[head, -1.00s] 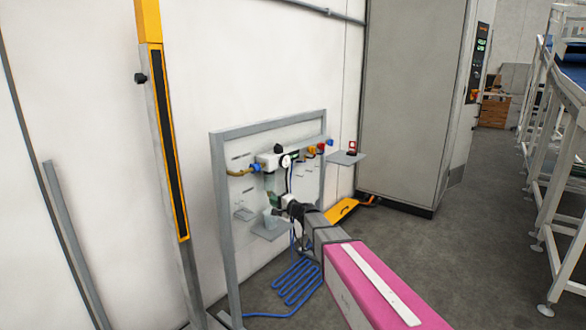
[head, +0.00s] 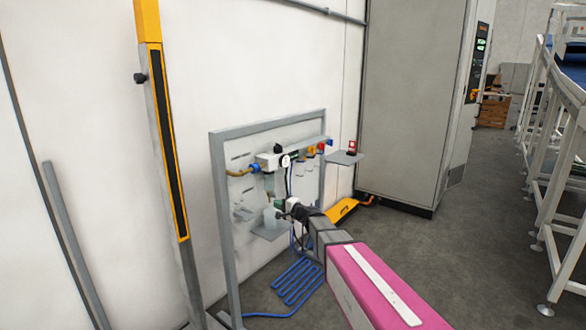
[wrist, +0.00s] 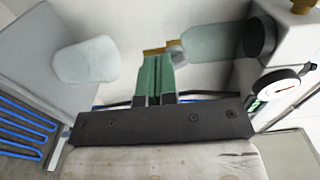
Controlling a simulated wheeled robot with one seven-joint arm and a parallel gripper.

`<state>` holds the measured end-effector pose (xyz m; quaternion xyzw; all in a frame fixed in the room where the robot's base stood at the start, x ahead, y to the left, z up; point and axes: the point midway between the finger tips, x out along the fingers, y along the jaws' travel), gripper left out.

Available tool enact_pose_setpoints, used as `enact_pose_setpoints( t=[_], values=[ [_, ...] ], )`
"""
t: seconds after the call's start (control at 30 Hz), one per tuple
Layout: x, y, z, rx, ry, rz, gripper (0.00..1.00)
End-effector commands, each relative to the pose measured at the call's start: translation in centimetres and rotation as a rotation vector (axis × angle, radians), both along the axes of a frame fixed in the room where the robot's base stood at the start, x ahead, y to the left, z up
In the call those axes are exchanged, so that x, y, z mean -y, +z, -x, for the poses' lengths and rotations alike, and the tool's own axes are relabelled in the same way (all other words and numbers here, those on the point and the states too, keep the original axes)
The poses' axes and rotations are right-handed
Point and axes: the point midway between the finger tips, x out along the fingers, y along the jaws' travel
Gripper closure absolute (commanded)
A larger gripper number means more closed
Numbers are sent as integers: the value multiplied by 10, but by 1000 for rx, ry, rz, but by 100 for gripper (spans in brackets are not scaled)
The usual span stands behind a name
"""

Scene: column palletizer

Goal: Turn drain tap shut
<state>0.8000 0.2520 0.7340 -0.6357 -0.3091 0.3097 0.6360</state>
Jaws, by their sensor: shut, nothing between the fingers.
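The drain tap (wrist: 154,51) shows in the wrist view as a small brass lever beside the narrow end of a translucent filter bowl (wrist: 206,48). The bowl also shows in the head view (head: 269,184), below the regulator on the panel. My gripper (wrist: 165,58) has green fingers, shut together with nothing between them. Their tips overlap the brass lever in the wrist view; whether they touch it I cannot tell. In the head view, my gripper (head: 281,213) is just below the bowl, and the tap is too small to make out there.
A translucent cup (wrist: 86,62) stands on a small grey shelf (head: 272,233) close to my gripper. A round gauge (wrist: 285,88) sits beside the bowl. A grey frame (head: 222,200) surrounds the panel, with blue hose (head: 295,283) below.

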Motion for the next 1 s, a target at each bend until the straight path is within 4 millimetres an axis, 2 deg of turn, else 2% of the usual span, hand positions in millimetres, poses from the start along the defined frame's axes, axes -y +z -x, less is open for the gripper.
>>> enact_pose_setpoints(
  t=[0.3,0.63,1.0],
  values=[
    [24,1,21,1,1,0,100],
    [26,1,22,1,2,0,100],
    [33,28,26,2,3,0,100]
  ],
)
